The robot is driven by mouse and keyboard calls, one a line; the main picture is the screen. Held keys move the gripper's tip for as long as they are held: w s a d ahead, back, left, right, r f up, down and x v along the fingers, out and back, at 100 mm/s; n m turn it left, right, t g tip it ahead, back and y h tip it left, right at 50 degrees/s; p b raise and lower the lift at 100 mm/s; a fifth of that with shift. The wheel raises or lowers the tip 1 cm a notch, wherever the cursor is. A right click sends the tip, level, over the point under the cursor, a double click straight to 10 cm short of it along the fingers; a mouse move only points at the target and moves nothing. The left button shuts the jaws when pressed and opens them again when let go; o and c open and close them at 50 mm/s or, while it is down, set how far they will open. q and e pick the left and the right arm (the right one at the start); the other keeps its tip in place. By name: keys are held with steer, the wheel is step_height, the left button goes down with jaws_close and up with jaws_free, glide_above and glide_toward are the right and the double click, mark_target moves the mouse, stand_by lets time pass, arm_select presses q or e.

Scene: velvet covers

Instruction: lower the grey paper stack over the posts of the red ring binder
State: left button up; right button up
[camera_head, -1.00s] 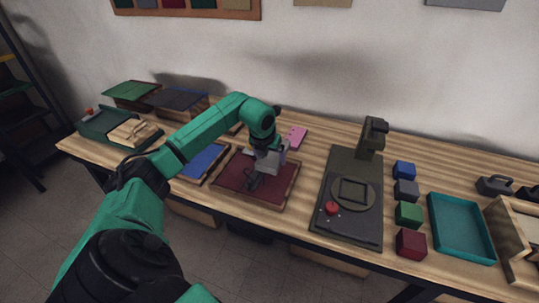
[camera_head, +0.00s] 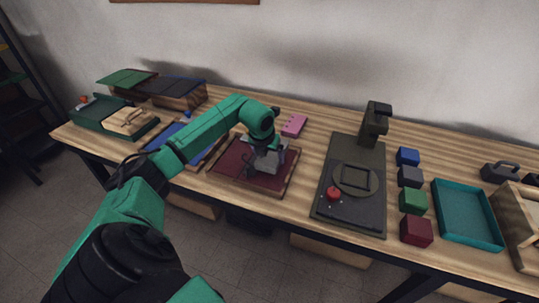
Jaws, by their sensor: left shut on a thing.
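The red ring binder (camera_head: 228,160) appears to be the flat dark red piece with a brown edge on the table, left of the middle. Its posts cannot be made out. My left gripper (camera_head: 256,168) is over its middle, with its arm reaching in from the left. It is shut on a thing. A grey shape (camera_head: 271,160) at the jaws looks like the grey paper stack, small and partly hidden by the gripper. I cannot tell whether it touches the binder. My right gripper is not in view.
A blue panel (camera_head: 165,148) lies left of the binder, partly behind my arm. A pink notebook (camera_head: 294,125) lies behind. A dark device (camera_head: 345,212) with a red button stands to the right, then several cubes (camera_head: 411,177) and a teal tray (camera_head: 467,215).

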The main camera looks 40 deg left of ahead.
arm_select(q)
steer(key=shift+f+b, duration=1.15)
steer(key=shift+f, duration=0.45)
steer(key=o, duration=1.3)
steer(key=b+v, duration=0.1)
steer(key=v, duration=1.3)
steer(key=shift+s+d+r, duration=0.1)
steer(key=shift+r, duration=0.25)
